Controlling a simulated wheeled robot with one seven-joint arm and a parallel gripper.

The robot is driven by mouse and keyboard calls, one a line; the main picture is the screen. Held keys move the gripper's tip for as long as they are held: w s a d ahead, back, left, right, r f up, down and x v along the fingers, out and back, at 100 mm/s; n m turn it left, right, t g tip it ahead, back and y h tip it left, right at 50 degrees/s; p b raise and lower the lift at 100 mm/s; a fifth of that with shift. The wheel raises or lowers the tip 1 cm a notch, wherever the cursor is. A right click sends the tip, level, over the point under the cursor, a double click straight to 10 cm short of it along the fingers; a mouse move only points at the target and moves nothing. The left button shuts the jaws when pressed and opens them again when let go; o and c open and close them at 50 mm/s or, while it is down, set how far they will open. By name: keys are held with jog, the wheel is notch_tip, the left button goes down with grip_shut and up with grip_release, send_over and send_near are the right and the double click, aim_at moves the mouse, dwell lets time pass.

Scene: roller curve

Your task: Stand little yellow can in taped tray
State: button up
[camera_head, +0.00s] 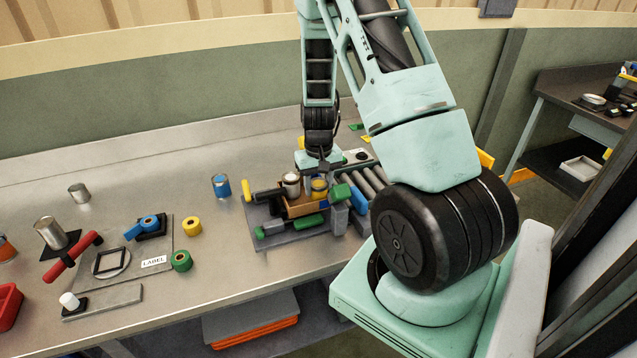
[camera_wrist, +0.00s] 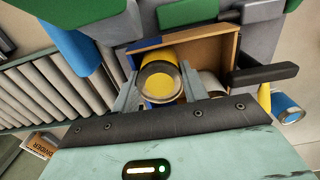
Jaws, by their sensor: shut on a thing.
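The little yellow can (camera_head: 319,186) has a grey end and is between the fingers of my gripper (camera_head: 318,175). In the wrist view the yellow can (camera_wrist: 178,56) shows its side and round end between both fingers of my gripper (camera_wrist: 158,84). The can is over or inside the brown open tray (camera_head: 299,209); I cannot tell whether it touches the floor. The wrist view shows the tray (camera_wrist: 218,46) with a blue strip along its left edge. A silver can (camera_head: 291,180) stands in the tray beside the yellow one, and is partly hidden by a finger in the wrist view.
Green and grey fixture blocks (camera_head: 307,221) surround the tray. A roller conveyor (camera_head: 367,183) lies to its right. A blue can (camera_head: 221,185) stands left of the fixture. Tape rolls (camera_head: 192,226) and a label board lie further left, with bare bench between.

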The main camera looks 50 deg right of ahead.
jog(key=shift+f, duration=0.2)
jog(key=o, duration=1.2)
jog(key=shift+c, duration=0.2)
jog(key=shift+r, duration=0.15)
